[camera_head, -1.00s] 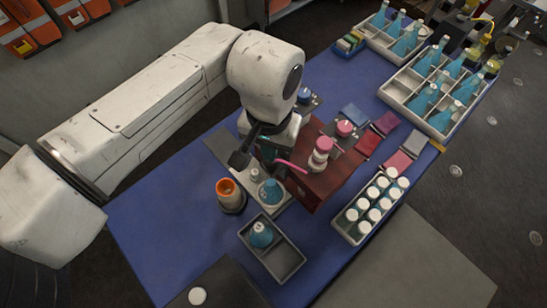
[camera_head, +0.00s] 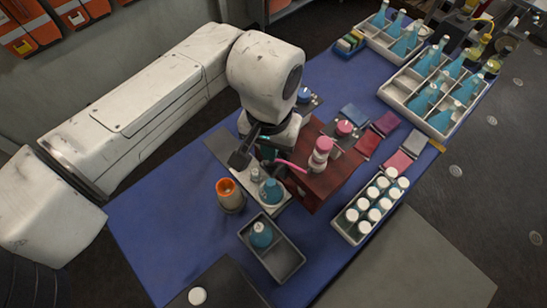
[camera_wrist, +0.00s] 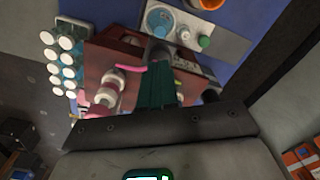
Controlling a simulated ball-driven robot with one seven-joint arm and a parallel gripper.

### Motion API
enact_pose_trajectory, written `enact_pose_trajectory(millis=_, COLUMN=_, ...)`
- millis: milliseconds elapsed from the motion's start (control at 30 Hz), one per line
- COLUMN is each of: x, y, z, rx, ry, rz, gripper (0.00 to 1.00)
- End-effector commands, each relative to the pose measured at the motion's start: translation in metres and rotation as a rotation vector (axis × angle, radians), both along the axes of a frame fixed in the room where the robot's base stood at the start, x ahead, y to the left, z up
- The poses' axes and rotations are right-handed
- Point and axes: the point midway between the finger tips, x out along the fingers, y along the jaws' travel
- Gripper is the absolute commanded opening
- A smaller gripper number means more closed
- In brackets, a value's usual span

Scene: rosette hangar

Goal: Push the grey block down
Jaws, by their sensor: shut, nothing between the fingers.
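A pale plate (camera_head: 284,201) lies on the blue table beside a dark red box (camera_head: 322,187). A small grey piece (camera_head: 256,174) stands on the plate next to a teal flask (camera_head: 271,191); I take it for the grey block, but cannot be sure. In the wrist view the plate (camera_wrist: 215,30) shows at the top, with a small pale piece (camera_wrist: 182,34) and a green knob (camera_wrist: 204,41). My gripper (camera_wrist: 160,70) is shut and empty, its dark green fingers reaching toward the plate and box. In the head view my wrist hides most of the fingers; contact cannot be told.
Pink-and-white stacked pieces (camera_head: 321,151) stand on the red box, with a pink tube beside my gripper. An orange-rimmed cup (camera_head: 230,195) and a grey tray (camera_head: 289,261) are close. A rack of white-capped bottles (camera_head: 351,232) stands right. Blue table at left is free.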

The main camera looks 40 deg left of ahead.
Motion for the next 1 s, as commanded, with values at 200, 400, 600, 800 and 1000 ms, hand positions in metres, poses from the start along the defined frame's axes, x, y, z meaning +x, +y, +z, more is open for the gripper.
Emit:
enact_pose_trajectory(millis=200, x=0.000, y=0.000, z=-0.007, rx=-0.001, ry=0.000, rz=0.000, gripper=0.00)
enact_pose_trajectory(millis=400, x=0.000, y=0.000, z=-0.016, rx=-0.001, ry=0.000, rz=0.000, gripper=0.00)
enact_pose_trajectory(millis=600, x=0.000, y=0.000, z=-0.025, rx=-0.001, ry=0.000, rz=0.000, gripper=0.00)
enact_pose_trajectory(millis=800, x=0.000, y=0.000, z=-0.034, rx=-0.001, ry=0.000, rz=0.000, gripper=0.00)
enact_pose_trajectory(millis=1000, x=0.000, y=0.000, z=-0.043, rx=-0.001, ry=0.000, rz=0.000, gripper=0.00)
